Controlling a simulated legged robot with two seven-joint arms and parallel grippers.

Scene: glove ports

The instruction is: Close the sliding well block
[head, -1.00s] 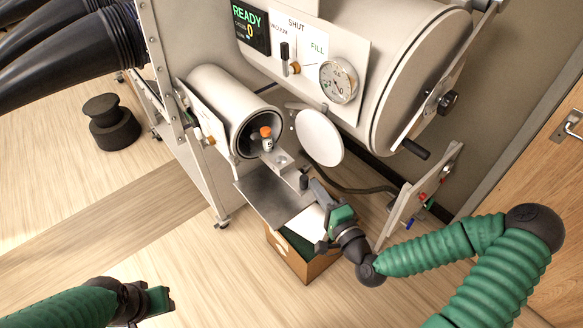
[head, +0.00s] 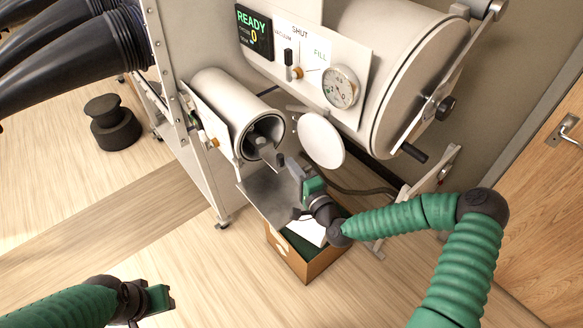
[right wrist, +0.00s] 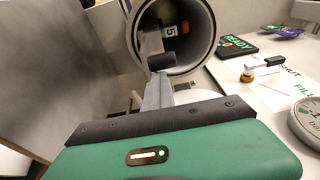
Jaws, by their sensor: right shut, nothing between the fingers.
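The sliding well block (head: 259,140) sits inside the mouth of the small white port tube (head: 238,108). Its dark knob (head: 279,159) points out of the opening. In the right wrist view the knob (right wrist: 161,62) stands in front of the tube mouth, with an orange, numbered item (right wrist: 171,31) behind it. My right gripper (head: 294,168) is shut and empty, with its tip just in front of the knob; whether they touch is unclear. My left gripper (head: 168,299) hangs low at the left, far from the port; its jaw state is unclear.
A round white door (head: 320,140) stands open right of the tube. A grey metal shelf (head: 270,198) lies below it, over a cardboard box (head: 308,268). The large cylinder (head: 400,75), panel gauge (head: 341,87) and black gloves (head: 70,55) are nearby.

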